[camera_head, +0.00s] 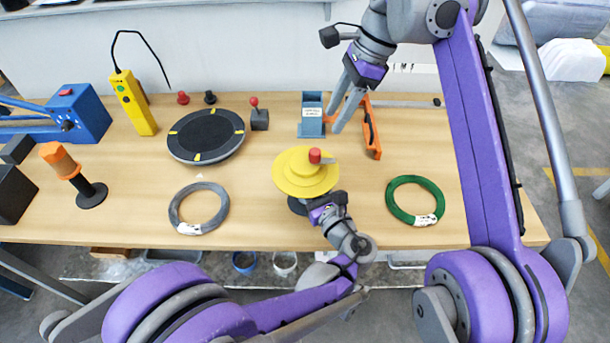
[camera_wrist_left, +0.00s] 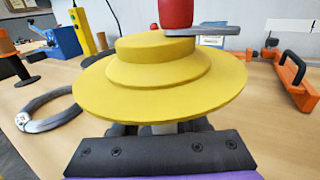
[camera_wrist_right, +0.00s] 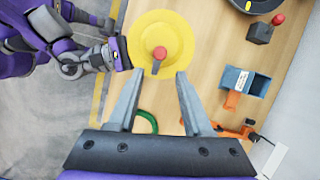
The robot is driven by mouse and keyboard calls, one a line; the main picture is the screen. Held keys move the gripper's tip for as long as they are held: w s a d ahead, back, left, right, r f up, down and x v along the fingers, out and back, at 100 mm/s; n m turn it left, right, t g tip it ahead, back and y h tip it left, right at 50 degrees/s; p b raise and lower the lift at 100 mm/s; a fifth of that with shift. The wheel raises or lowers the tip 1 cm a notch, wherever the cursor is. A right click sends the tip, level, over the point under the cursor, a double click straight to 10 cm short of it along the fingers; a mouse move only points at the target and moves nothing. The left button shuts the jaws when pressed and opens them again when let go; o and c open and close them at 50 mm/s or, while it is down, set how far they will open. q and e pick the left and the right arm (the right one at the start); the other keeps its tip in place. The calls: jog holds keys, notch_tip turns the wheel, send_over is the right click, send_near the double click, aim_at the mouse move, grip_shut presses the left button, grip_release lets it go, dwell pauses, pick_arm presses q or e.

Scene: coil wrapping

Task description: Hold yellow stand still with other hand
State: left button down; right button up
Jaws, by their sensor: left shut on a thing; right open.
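The yellow stand (camera_head: 296,174) is a stepped round disc on a dark base, upright on the table, with a red knob (camera_head: 315,156) on a grey crank on top. My left gripper (camera_head: 317,208) comes in low at its near side. In the left wrist view the gripper is shut under the yellow disc (camera_wrist_left: 150,98), on the stand's post; the disc hides most of the grip. My right gripper (camera_head: 348,101) is open and empty, above the table behind the stand. In the right wrist view the stand (camera_wrist_right: 150,30) lies beyond its spread fingers (camera_wrist_right: 160,85).
A grey coil (camera_head: 199,208) lies left of the stand and a green coil (camera_head: 415,201) right of it. A black turntable (camera_head: 206,135), a blue box (camera_head: 312,115) and an orange tool (camera_head: 371,130) stand farther back. Bare table separates them.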

dwell(0.3)
jog(key=c, duration=0.4)
jog(key=shift+s+a+n, duration=0.15)
jog(key=shift+s+n, duration=0.15)
jog(key=shift+n, duration=0.1)
jog(key=shift+c, duration=0.9)
jog(key=s+n, duration=0.2)
jog(key=s+n+t+h, duration=0.1)
jog(key=n, duration=0.2)
jog(key=s+a+n+t+h, duration=0.1)
jog(key=s+n, duration=0.1)
jog(key=shift+s, duration=0.3)
grip_shut()
jog(key=n+t+h, duration=0.2)
jog(key=n+t, duration=0.1)
jog(key=n, duration=0.6)
send_near(327, 173)
jog(key=f, duration=0.1)
jog(key=s+f, duration=0.2)
jog(key=f, duration=0.1)
jog(key=shift+s+d+f, duration=0.15)
jog(key=shift+s, duration=0.05)
jog(key=shift+w+r, duration=0.2)
jog(key=shift+w, duration=1.75)
